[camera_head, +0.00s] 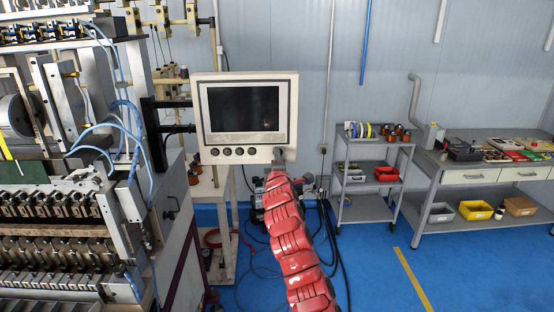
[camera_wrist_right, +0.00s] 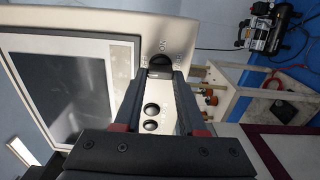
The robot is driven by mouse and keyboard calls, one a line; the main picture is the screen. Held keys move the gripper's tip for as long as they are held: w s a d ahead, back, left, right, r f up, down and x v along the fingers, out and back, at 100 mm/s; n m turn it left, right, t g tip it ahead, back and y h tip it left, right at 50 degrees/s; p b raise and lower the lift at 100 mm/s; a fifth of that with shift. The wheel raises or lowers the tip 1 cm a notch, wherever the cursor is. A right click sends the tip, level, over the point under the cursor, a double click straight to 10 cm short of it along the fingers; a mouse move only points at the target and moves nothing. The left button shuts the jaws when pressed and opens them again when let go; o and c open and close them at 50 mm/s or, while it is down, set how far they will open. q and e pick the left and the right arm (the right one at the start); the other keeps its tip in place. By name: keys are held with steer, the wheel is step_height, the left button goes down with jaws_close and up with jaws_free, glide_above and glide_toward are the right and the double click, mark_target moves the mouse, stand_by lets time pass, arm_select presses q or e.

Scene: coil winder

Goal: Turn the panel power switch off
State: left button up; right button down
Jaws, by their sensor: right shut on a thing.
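The control panel (camera_head: 291,100) is a beige box with a dark screen (camera_head: 243,108) and a row of round black buttons (camera_head: 226,151) below it. My right gripper (camera_head: 278,160) is at the panel's lower right corner, with its red arm reaching up from below. In the right wrist view, the black rotary power switch (camera_wrist_right: 160,60) sits between the fingertips of my right gripper (camera_wrist_right: 161,74), which is shut on it. Small markings surround the switch, too small to read surely. In the head view the gripper mostly hides the switch. My left gripper is not in view.
The coil winding machine (camera_head: 60,215) fills the left side. A grey shelf cart (camera_head: 372,165) and a workbench (camera_head: 470,178) stand at the right. Cables and a compressor (camera_wrist_right: 262,28) lie behind the panel. The blue floor is clear at lower right.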

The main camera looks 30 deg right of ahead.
steer(key=shift+c, duration=2.4)
jaws_free()
steer(key=shift+s, duration=0.1)
steer(key=b+v, duration=0.6)
steer(key=v, duration=1.1)
